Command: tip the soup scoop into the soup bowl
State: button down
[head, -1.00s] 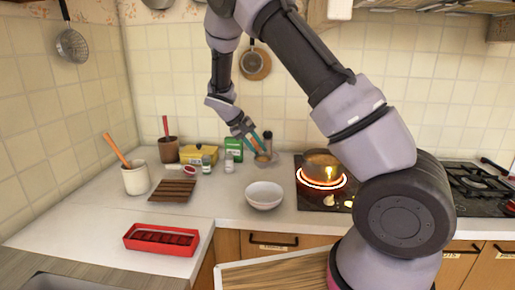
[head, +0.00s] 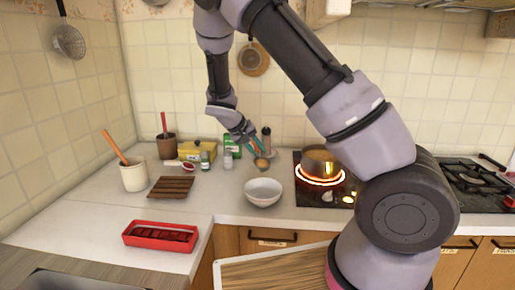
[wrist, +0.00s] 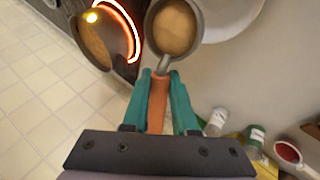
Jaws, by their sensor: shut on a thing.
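My gripper (head: 254,150) is shut on the orange-brown handle (wrist: 157,105) of the soup scoop (head: 262,163), with the handle between its teal fingers in the wrist view (wrist: 160,76). The scoop's round grey cup (wrist: 175,58) faces the wrist camera and holds light brown soup (wrist: 174,27). The white soup bowl (head: 263,193) stands on the counter, just in front of and below the scoop in the head view. Its rim, partly cut off, shows beside the scoop in the wrist view (wrist: 226,30). The bowl's inside looks empty in the head view.
A pot (head: 320,161) sits on a glowing burner to the right of the bowl. Jars, a yellow box (head: 193,150) and a green carton (head: 232,146) stand behind to the left. A red tray (head: 160,236) lies at front left.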

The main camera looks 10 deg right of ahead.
jog(key=shift+f, duration=0.35)
jog(key=shift+s+f+t, duration=0.2)
jog(key=shift+s+t, duration=0.2)
jog(key=shift+t, duration=0.2)
jog(key=shift+m, duration=0.3)
jog(key=shift+s+r+t, duration=0.4)
jog(key=shift+s+t, duration=0.05)
jog(key=shift+t, duration=0.25)
jog(key=shift+s+r+m+t, duration=0.25)
jog(key=shift+s+m+t, duration=0.25)
jog(key=shift+t, duration=0.2)
